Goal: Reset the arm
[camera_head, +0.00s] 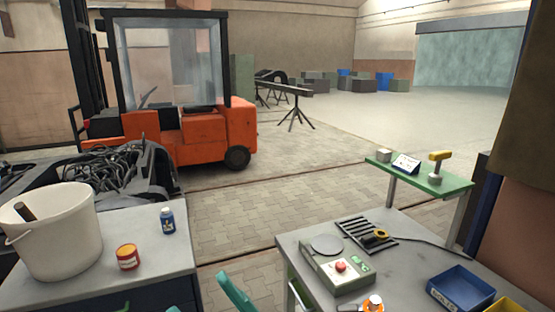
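The left table holds a white bucket (58,245), an orange-red jar (127,257) and a blue bottle (167,221). The right table holds a control box (338,268), a black grate (366,235) and a blue bin (460,289). An orange forklift (207,131) stands behind. Paved floor lies between.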

